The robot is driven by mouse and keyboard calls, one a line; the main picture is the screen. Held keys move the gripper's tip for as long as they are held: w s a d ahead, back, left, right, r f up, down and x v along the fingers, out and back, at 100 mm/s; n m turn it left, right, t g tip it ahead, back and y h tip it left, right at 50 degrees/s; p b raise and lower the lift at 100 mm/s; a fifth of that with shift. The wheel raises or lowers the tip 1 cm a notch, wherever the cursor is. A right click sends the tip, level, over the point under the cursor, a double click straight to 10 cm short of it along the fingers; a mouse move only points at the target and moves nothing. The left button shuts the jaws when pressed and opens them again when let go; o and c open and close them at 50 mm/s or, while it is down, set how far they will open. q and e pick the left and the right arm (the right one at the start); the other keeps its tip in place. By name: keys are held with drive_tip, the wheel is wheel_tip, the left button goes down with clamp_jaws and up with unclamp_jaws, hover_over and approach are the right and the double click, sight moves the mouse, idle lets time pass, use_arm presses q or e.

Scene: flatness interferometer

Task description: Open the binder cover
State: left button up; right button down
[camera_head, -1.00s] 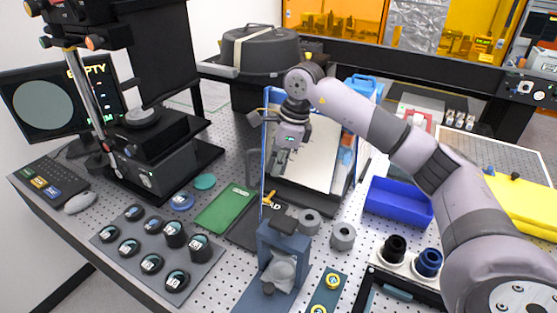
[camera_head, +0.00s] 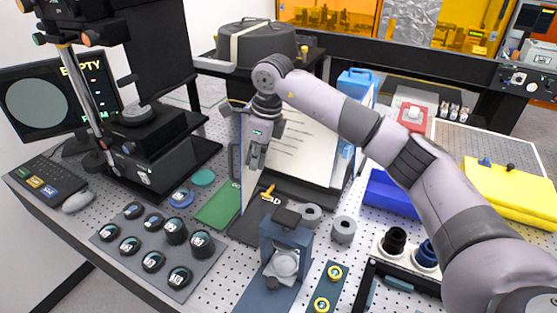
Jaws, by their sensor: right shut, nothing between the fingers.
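The binder stands at the middle of the bench, its white lined page (camera_head: 303,150) facing forward. Its blue-edged cover (camera_head: 244,188) stands out at the left of the page, swung open and seen nearly edge-on. My right gripper (camera_head: 253,163) is shut and empty, with its fingers pointing down on the page side of the cover, close to it. Whether the fingers touch the cover cannot be told. The gripper and forearm hide part of the page and the cover's upper part. My left gripper is not in view.
A green booklet (camera_head: 216,207) lies left of the cover. A blue-grey fixture (camera_head: 285,240) and grey rings (camera_head: 343,230) stand in front. A blue bin (camera_head: 390,194) is at right. A tray of dark round pieces (camera_head: 205,262) and a dark instrument (camera_head: 150,160) are at left.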

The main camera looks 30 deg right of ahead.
sight(232, 162)
drive_tip(key=w+a+m, duration=0.1)
drive_tip(key=a, duration=0.1)
drive_tip(key=w+a+m, duration=0.1)
drive_tip(key=w+a, duration=0.1)
drive_tip(key=shift+w+a+r+m+h, duration=0.1)
drive_tip(key=shift+w+a+m+h, duration=0.1)
drive_tip(key=shift+m+h, duration=0.15)
drive_tip(key=shift+w+a+m, duration=0.75)
drive_tip(key=shift+w+a, duration=0.05)
drive_tip(key=shift+w, duration=0.1)
drive_tip(key=shift+r, duration=0.1)
